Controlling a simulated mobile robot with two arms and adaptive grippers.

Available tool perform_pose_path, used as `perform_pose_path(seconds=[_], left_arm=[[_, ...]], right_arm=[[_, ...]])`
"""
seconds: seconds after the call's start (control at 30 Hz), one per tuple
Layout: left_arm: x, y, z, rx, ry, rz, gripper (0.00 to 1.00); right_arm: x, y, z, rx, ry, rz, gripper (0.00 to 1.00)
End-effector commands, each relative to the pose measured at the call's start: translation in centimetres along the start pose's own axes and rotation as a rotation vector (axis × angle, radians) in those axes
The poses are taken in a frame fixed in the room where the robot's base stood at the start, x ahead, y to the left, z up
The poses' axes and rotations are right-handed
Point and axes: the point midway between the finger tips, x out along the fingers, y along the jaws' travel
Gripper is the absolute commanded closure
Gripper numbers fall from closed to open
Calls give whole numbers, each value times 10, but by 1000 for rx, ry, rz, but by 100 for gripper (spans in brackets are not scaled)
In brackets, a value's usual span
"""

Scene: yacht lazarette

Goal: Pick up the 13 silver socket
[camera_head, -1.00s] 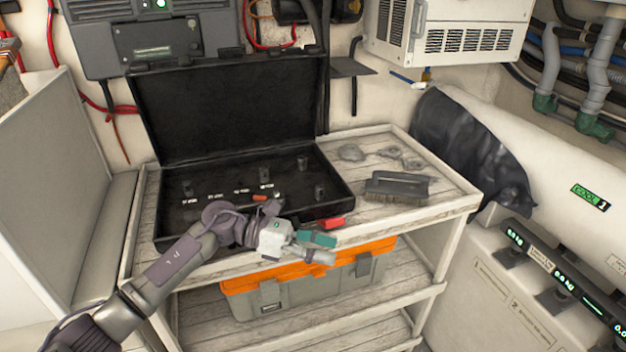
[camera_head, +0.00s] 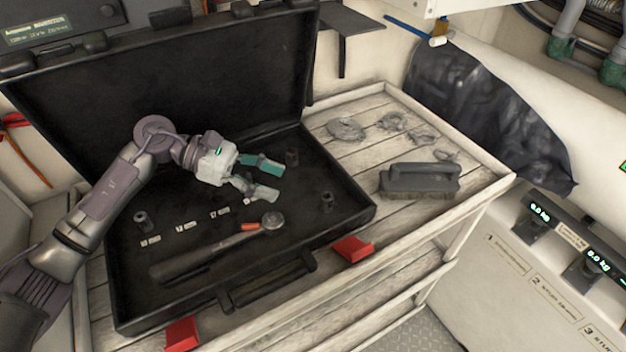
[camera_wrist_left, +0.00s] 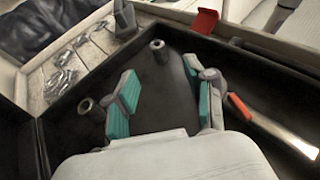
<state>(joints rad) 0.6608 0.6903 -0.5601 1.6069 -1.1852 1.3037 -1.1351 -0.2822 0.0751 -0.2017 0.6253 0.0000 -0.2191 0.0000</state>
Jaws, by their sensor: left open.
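The open black case (camera_head: 335,168) lies on the slatted bench, with several dark cylindrical sockets standing in it. One socket (camera_head: 292,157) is just beyond my left gripper (camera_head: 272,179), one (camera_head: 327,201) is near the right corner, and one (camera_head: 141,220) is at the left. None looks clearly silver, and I cannot read which is the 13. My left gripper is open and empty over the case. In the left wrist view (camera_wrist_left: 166,92), two sockets (camera_wrist_left: 85,106) (camera_wrist_left: 157,47) stand beyond the fingers, apart from them. My right gripper is not in view.
A ratchet (camera_head: 215,246) with an orange band lies along the case's front, beside small white labels (camera_head: 183,227). The case has red latches (camera_head: 352,248). The raised lid stands behind.

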Motion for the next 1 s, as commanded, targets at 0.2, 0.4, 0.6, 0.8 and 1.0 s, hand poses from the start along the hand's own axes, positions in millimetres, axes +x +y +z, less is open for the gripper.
perform_pose_path(seconds=[0.2, 0.4, 0.6, 0.8, 1.0], left_arm=[[30, -1, 4, 1, -2, -6, 46], [60, 0, 3, -1, -1, -2, 46], [74, 0, 3, 1, -1, -3, 46], [104, 3, 4, 0, -2, -4, 46], [120, 4, 1, 1, 1, -1, 46]], right_arm=[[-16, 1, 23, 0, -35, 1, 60], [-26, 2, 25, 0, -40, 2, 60], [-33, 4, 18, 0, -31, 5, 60], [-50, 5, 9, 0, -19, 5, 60], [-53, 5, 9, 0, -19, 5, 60]])
